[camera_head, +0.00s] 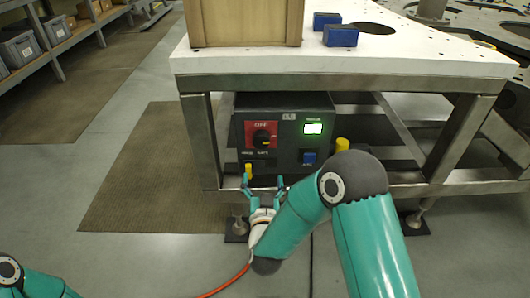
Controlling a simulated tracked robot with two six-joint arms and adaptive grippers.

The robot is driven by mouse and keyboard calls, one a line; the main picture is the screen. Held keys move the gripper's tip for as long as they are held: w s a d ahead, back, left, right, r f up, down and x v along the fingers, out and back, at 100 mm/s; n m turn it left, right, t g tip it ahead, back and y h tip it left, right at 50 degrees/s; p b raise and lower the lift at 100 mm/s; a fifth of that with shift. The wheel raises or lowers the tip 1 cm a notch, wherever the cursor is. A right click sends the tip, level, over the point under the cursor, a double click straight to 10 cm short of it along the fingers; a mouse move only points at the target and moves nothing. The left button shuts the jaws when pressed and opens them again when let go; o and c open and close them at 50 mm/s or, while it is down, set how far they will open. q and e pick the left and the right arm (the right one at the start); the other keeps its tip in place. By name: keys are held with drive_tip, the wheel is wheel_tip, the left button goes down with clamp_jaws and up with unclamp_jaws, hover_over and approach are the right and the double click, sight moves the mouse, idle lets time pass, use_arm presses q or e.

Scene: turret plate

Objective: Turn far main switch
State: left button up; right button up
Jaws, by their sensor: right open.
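A dark control box (284,158) sits under the white table, inside its metal frame. On its face is a red panel with a black rotary switch (262,138), and a lit green-white display (313,128) to the right. My right gripper (263,181) is open and empty in front of the box, a little below the rotary switch and apart from it. A small yellow part (248,170) stands beside its left finger. Of my left arm only a teal link shows at the bottom left; its gripper is out of view.
The white table top (420,55) carries a wooden crate (245,22) and two blue blocks (340,35). Metal table legs (203,140) flank the box. A yellow part (342,144) stands at its right. Floor at left is clear.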

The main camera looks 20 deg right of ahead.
sight(262, 143)
drive_tip(key=x, duration=1.6)
drive_tip(key=shift+w+d+r+b, duration=0.25)
drive_tip(key=shift+w+b, duration=0.05)
drive_tip(key=shift+b, duration=0.05)
